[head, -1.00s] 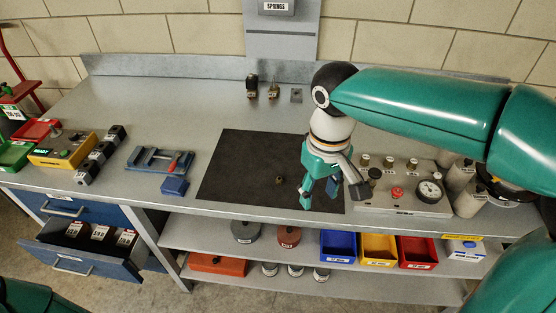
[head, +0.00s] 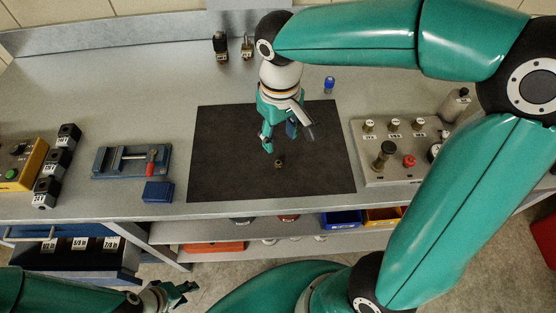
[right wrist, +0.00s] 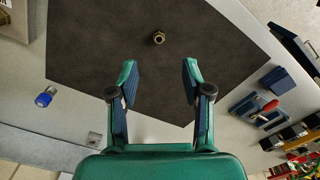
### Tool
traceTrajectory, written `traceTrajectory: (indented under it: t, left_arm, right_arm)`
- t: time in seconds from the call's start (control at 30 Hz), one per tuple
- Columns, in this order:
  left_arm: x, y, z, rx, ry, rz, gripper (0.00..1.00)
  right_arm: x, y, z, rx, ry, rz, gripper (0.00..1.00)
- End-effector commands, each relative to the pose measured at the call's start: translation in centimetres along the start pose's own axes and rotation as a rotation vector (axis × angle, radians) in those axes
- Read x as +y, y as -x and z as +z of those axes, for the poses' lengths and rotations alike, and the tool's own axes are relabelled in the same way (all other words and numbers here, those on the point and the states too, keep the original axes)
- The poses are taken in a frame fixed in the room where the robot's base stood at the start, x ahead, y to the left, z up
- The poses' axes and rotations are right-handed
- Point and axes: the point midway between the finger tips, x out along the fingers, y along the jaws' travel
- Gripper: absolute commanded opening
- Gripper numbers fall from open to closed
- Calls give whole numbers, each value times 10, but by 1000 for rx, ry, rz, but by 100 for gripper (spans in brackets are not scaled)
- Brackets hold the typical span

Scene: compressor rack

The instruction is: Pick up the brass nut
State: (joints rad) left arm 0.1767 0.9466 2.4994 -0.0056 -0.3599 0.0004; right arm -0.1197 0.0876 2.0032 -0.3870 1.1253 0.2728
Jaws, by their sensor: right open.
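The brass nut (head: 278,163) lies on the black mat (head: 225,180), near the mat's middle. It also shows in the right wrist view (right wrist: 159,38), ahead of the fingertips and roughly centred between them. My right gripper (head: 279,140) is open and empty above the mat, a little behind the nut in the head view and apart from it. Its two fingers (right wrist: 160,72) stand wide apart in the right wrist view. My left gripper (head: 178,292) is low at the front left, off the bench; whether it is open is hard to tell.
A blue vise (head: 130,160) and a blue block (head: 158,192) stand left of the mat. A valve panel (head: 400,150) stands right of it. A blue-capped item (head: 329,84) and two small fittings (head: 221,46) are behind. The mat around the nut is clear.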

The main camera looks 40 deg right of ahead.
Motion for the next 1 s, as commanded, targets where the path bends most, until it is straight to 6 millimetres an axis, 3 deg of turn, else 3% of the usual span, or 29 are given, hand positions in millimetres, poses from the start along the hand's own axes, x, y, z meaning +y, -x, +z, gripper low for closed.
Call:
traceTrajectory:
  t: [0.03,0.2,0.53,0.8,1.0]
  left_arm:
    - [0,-1,0,0,0,0,40]
    - [-1,-2,0,1,0,0,40]
    - [0,0,0,1,0,0,40]
    - [1,3,0,1,0,0,40]
    - [1,3,0,1,0,0,40]
  right_arm:
    - [0,-13,1,-7,-1,1,49]
    - [0,-44,0,-4,-2,0,49]
    - [1,-67,0,-3,-2,0,49]
    - [2,-104,-3,-3,-2,0,49]
    - [2,-110,-3,1,-1,-1,49]
